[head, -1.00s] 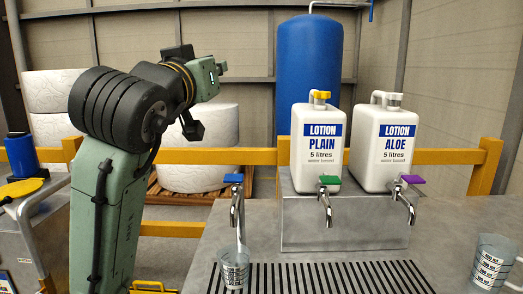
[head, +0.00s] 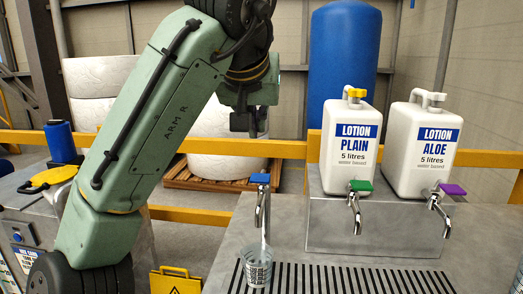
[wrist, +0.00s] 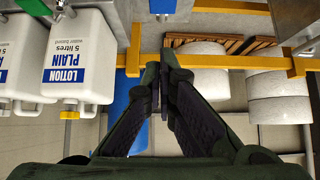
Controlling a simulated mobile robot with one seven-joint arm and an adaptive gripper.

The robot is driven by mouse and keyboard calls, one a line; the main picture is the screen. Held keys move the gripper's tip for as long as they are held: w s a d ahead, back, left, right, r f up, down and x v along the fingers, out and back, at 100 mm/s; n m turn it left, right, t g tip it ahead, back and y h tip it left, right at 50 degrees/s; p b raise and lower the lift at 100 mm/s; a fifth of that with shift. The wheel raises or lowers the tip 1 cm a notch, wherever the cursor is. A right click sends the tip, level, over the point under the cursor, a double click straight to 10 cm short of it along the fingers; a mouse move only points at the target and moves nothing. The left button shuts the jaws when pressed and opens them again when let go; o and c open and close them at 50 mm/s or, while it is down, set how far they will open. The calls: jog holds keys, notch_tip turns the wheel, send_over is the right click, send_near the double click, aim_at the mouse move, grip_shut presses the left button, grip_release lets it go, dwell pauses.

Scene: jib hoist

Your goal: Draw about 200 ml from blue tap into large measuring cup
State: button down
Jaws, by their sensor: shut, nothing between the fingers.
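The blue tap (head: 261,180) stands at the left end of the tap row in the head view. A clear marked measuring cup (head: 258,268) stands upright on the drain grille under its spout. A pale streak shows between spout and cup; the fill level is too small to read. A second cup (head: 518,278), cut off by the right frame edge, looked larger in the earlier frame. My gripper (head: 243,122) is above and a little behind the blue tap, pointing down, apart from it. In the wrist view my gripper's fingers (wrist: 161,85) are together and empty.
The lotion plain bottle (head: 350,145) and lotion aloe bottle (head: 423,150) stand on a grey block, with green (head: 360,186) and purple (head: 452,189) tap levers in front. A yellow rail (head: 290,149) runs behind the counter. White rolls (wrist: 278,97) stand beyond it.

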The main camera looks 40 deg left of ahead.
jog(key=p, duration=0.3)
send_over(262, 179)
notch_tip(262, 179, down, 7)
jog(key=shift+r, duration=0.15)
notch_tip(262, 179, down, 3)
jog(key=shift+f, duration=0.6)
